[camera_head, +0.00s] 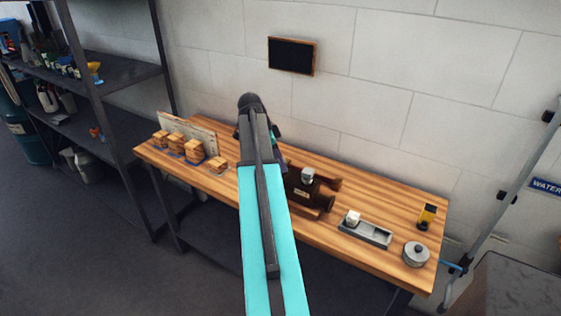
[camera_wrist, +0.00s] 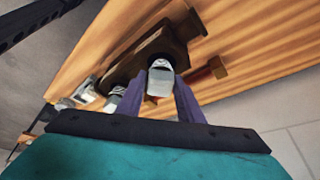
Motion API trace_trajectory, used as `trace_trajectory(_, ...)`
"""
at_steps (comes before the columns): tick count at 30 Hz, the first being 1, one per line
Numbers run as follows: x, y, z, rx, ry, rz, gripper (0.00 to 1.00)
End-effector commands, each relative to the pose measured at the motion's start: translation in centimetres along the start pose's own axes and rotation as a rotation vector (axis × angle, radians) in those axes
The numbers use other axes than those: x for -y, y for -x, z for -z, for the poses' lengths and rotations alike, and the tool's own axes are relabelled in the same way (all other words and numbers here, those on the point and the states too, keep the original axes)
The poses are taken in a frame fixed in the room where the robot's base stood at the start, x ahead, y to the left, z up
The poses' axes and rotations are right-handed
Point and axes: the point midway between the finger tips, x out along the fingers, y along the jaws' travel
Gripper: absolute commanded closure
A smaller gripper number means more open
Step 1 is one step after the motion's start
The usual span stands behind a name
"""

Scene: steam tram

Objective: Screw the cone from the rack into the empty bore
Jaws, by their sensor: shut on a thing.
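The brown steam tram (camera_head: 300,198) stands on the wooden bench, partly behind my arm; it also shows in the wrist view (camera_wrist: 125,68). In the wrist view, my gripper (camera_wrist: 166,76) is shut on a pale grey cone (camera_wrist: 160,80), close against the tram; I cannot tell whether it touches. A dark round opening (camera_wrist: 182,63) shows beside the cone's tip. Another pale cone (camera_head: 308,174) sits upright on the tram. The grey rack (camera_head: 376,237) lies right of the tram, with a pale piece (camera_head: 353,217) at its left end and an empty-looking right part. The head view hides my fingertips.
A lidded grey pot (camera_head: 415,254) and a yellow-black item (camera_head: 426,216) stand at the bench's right end. Several wooden blocks (camera_head: 193,150) and a pale board (camera_head: 190,132) stand at the left. A wall rises behind the bench. Dark shelving (camera_head: 110,80) stands at the left.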

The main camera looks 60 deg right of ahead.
Motion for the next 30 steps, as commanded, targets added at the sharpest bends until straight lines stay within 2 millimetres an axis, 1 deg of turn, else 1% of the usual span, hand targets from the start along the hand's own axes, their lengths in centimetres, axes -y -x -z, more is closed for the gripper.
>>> trace_trajectory(1,0.24,0.02,0.02,-0.001,-0.031,-0.013,0.98)
trace_trajectory(7,0.15,0.02,0.03,-0.001,-0.140,-0.058,0.98)
trace_trajectory(19,0.04,0.04,0.01,-0.001,-0.162,-0.067,0.98)
trace_trajectory(22,0.15,0.03,0.01,0.000,-0.191,-0.078,0.98)
trace_trajectory(30,0.28,0.00,0.05,-0.001,-0.362,-0.149,0.98)
